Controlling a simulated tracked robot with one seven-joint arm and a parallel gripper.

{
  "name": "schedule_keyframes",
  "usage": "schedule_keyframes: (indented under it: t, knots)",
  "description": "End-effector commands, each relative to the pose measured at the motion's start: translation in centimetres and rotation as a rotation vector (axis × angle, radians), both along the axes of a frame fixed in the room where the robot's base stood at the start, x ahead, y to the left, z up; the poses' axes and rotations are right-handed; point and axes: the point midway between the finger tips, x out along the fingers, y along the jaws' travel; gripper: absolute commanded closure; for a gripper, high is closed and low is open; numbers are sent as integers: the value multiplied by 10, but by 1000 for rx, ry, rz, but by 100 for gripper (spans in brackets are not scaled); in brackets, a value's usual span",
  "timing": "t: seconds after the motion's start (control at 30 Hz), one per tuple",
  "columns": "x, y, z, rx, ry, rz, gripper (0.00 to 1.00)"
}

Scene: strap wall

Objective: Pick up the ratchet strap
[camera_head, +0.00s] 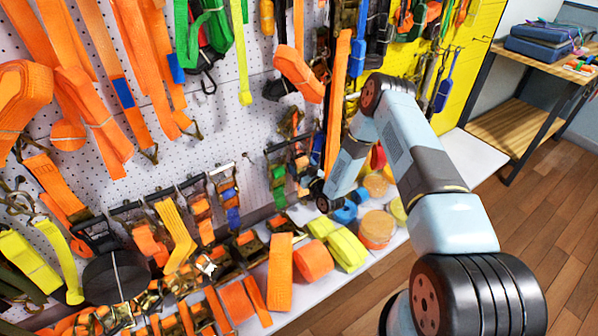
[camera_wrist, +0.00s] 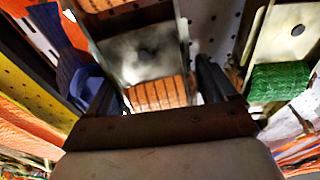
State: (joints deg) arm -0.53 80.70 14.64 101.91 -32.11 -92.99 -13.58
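In the wrist view, a ratchet strap with a metal ratchet body (camera_wrist: 140,58) and orange webbing (camera_wrist: 158,94) lies between the two dark fingers of my gripper (camera_wrist: 160,85). The fingers stand apart, one on each side of it. I see a gap at the right finger; contact on the left is unclear. In the head view, my arm reaches to the wall by the hanging ratchets, and its own links hide the fingers. Which of those ratchets is between the fingers cannot be told there.
In the wrist view, a ratchet with green webbing (camera_wrist: 280,82) is close on the right, and blue webbing (camera_wrist: 85,85) close on the left. In the head view, orange rolls (camera_head: 313,261) and yellow bundles (camera_head: 347,250) crowd the shelf. A wooden table (camera_head: 517,128) stands at right.

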Motion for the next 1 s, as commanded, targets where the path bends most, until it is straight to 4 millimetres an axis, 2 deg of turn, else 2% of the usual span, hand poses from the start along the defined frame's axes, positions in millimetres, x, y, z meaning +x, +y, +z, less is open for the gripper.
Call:
schedule_keyframes:
  t: [0.07,0.7,1.0]
  knots:
    - [0,0,0,0,0,0,32]
    - [-1,1,0,0,0,1,93]
    - [0,1,3,2,-3,1,93]
